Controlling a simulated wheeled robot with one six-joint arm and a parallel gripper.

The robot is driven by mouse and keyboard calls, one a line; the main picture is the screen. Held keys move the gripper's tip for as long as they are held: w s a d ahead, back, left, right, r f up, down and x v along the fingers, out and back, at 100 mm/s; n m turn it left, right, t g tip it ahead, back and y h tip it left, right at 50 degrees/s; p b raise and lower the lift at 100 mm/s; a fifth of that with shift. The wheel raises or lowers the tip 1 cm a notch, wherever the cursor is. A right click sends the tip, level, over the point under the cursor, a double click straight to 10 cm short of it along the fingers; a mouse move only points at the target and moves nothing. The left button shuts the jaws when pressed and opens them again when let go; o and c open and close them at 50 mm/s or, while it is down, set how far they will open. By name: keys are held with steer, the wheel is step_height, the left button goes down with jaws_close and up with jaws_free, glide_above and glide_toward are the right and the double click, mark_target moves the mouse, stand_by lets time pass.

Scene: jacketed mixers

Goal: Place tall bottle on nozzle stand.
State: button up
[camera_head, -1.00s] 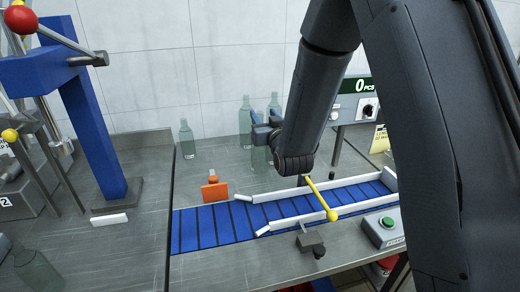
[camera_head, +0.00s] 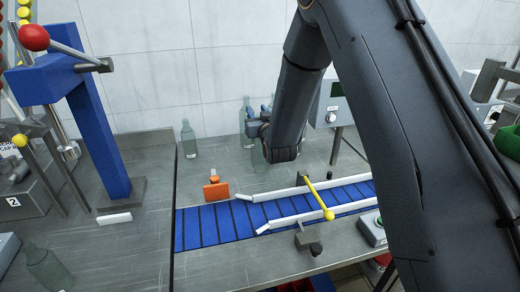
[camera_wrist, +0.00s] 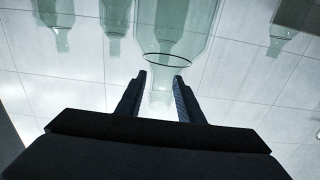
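Clear greenish glass bottles stand at the back by the wall: one (camera_head: 188,139) apart on the left, and others (camera_head: 245,114) behind my gripper (camera_head: 258,122) in the head view. In the wrist view, the picture is inverted and a large bottle (camera_wrist: 172,28) fills the top centre. Its narrow neck shows between the two dark fingers of my gripper (camera_wrist: 161,78). The fingers are apart, with gaps beside the neck, and do not appear to grip it. Which bottle is the tall one is hard to tell. I cannot clearly identify the nozzle stand.
A blue conveyor (camera_head: 222,222) with white guide rails and a yellow rod (camera_head: 319,198) lies in front of the bottles. A blue lever press (camera_head: 98,140) stands left. Another bottle (camera_head: 45,268) is at the front left. An orange block (camera_head: 216,190) sits behind the conveyor.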

jaws_close()
steer(key=shift+r, duration=0.15)
